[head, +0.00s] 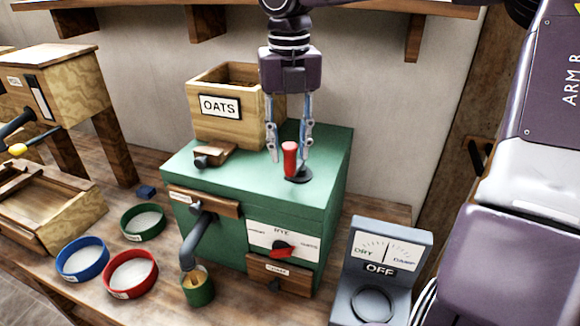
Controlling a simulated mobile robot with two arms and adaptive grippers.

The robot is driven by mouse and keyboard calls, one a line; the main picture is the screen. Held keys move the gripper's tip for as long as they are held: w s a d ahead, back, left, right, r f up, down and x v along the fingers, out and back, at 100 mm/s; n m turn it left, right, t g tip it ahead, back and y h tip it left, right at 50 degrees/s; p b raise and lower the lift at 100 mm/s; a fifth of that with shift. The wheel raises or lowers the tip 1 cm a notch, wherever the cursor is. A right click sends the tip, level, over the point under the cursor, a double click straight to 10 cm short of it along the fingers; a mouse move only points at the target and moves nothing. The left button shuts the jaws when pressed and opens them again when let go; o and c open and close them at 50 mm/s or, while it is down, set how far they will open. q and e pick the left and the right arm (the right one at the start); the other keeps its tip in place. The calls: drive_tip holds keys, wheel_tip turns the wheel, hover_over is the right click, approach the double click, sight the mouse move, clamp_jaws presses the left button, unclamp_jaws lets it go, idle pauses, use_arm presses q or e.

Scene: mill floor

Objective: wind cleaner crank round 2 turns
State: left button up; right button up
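A green machine (335,175) stands on the bench. On its top is a crank with an upright red handle (290,160) on a dark round base (303,174). My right gripper (290,158) hangs pointing down over the machine top. Its two fingers are apart, one to the left and one to the right of the red handle, with a visible gap on each side. I cannot tell whether the fingers are level with the handle in depth. My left gripper is not in view.
An OATS box (240,85) stands at the machine's back left. A dial with a red knob (283,250), a grey spout (193,240) and a green cup (198,290) are at its front. Blue (82,260) and red (130,274) sieves lie left; a grey DRY/DAMP meter (380,265) stands right.

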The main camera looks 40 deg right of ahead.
drive_tip(key=shift+o, duration=1.1)
drive_tip(key=shift+w, duration=0.1)
drive_tip(key=shift+r, duration=0.15)
wheel_tip(320, 180, up, 9)
drive_tip(key=p, duration=0.7)
